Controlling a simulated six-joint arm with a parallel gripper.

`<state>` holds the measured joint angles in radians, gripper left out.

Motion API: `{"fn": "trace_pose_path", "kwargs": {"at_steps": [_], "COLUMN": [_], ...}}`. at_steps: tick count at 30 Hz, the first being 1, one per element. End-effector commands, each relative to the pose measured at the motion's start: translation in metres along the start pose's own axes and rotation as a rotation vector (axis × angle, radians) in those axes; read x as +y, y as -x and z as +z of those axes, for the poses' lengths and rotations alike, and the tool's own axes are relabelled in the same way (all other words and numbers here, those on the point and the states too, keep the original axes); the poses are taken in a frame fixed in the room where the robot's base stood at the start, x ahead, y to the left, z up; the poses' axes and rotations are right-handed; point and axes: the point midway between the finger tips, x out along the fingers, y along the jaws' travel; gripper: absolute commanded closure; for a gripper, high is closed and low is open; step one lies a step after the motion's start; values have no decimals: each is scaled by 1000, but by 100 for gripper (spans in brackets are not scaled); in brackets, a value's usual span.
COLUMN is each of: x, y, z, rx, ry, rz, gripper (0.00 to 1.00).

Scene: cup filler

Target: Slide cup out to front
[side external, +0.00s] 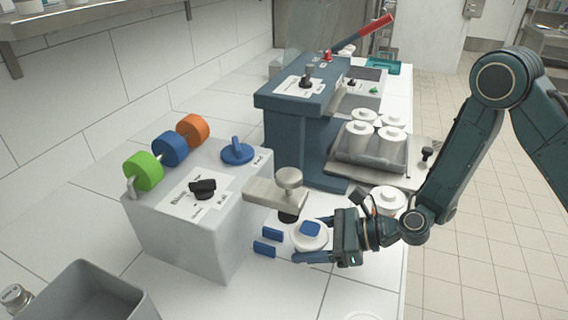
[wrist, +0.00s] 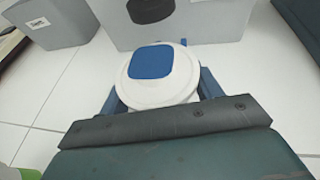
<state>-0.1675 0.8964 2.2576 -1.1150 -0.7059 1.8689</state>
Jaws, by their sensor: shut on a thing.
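The cup (side external: 307,236) is white with a round white lid and a blue square on top. It stands on the white counter in front of the grey filler box (side external: 185,235), below the metal spout piece (side external: 276,192). My gripper (side external: 292,250) reaches in from the right, with blue fingers on both sides of the cup. In the wrist view the cup (wrist: 160,88) sits between the two fingers, close to the palm, and the gripper is shut on it. The lower part of the cup is mostly hidden by the gripper.
A grey open bin (side external: 90,295) stands at the front left. A blue press machine (side external: 305,125) with a red-handled lever stands behind. A tray of several white cups (side external: 370,155) is at its right, and another white cup (side external: 388,199) stands behind my wrist.

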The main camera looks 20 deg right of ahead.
Motion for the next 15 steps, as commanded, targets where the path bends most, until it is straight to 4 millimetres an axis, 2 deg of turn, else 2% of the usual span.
{"fn": "trace_pose_path", "kwargs": {"at_steps": [15], "x": [9], "y": [41], "z": [-16], "rx": [4], "ry": [-4], "rz": [0], "gripper": [62]}}
